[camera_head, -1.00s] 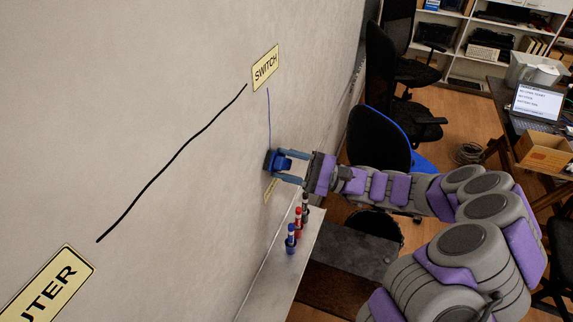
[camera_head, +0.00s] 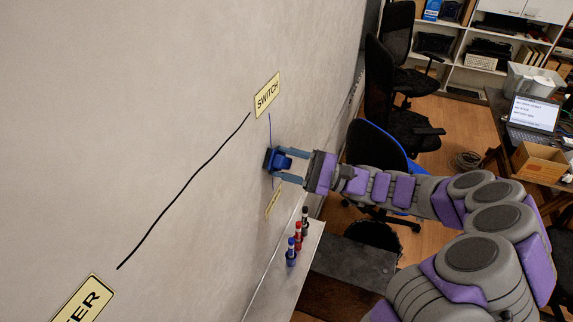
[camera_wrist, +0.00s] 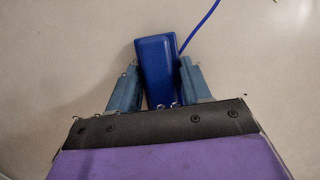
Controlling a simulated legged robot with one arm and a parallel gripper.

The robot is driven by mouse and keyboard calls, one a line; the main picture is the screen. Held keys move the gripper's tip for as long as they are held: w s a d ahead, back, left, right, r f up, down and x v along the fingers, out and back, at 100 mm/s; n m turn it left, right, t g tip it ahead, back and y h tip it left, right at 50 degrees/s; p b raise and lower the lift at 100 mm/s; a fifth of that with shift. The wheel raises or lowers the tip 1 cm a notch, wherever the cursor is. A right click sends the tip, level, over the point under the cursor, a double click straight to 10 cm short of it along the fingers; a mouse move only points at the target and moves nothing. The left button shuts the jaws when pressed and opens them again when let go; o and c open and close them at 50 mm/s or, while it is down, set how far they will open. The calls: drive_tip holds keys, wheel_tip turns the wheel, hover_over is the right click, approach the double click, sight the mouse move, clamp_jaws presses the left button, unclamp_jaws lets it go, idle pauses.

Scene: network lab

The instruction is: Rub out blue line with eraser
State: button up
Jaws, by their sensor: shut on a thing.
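My gripper (camera_head: 284,165) is shut on a blue eraser (camera_head: 273,160) and holds it at the whiteboard (camera_head: 130,110). In the wrist view the eraser (camera_wrist: 156,62) sits between my two fingers. The blue line (camera_head: 269,126) runs down from below the SWITCH label (camera_head: 267,93) to the eraser, and a short piece shows just below the eraser. In the wrist view the blue line (camera_wrist: 200,34) passes close to the eraser's upper right side. I cannot tell whether the eraser presses on the board.
A black line (camera_head: 184,190) runs from near SWITCH to a partly cut-off label (camera_head: 84,302) at lower left. A small label (camera_head: 273,201) is below the eraser. Blue, red and black markers (camera_head: 298,236) stand on the ledge (camera_head: 285,275). Chairs (camera_head: 375,145) stand to the right.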

wheel_tip(320, 180, up, 12)
drive_tip(key=p, duration=0.8)
hover_over(271, 190)
drive_tip(key=d, duration=0.4)
drive_tip(key=shift+a, duration=0.1)
drive_tip(key=shift+f+b, duration=6.3)
drive_tip(key=shift+f, duration=5.1)
drive_tip(key=shift+r, duration=0.1)
drive_tip(key=shift+s+d, duration=0.15)
drive_tip(key=shift+d, duration=0.3)
drive_tip(key=shift+s+d+p, duration=0.25)
drive_tip(key=shift+s+d, duration=0.05)
drive_tip(key=shift+d, duration=0.5)
drive_tip(key=shift+s+d+p, duration=0.25)
drive_tip(key=shift+d, duration=0.5)
drive_tip(key=shift+s+d+p, duration=0.25)
drive_tip(key=shift+s+d, duration=0.05)
drive_tip(key=shift+d, duration=0.5)
drive_tip(key=shift+s+d+p, duration=0.2)
drive_tip(key=shift+s+d, duration=0.05)
drive_tip(key=shift+d, duration=0.45)
drive_tip(key=shift+s+d+p, duration=0.15)
drive_tip(key=shift+s+d, duration=0.1)
drive_tip(key=shift+d, duration=0.45)
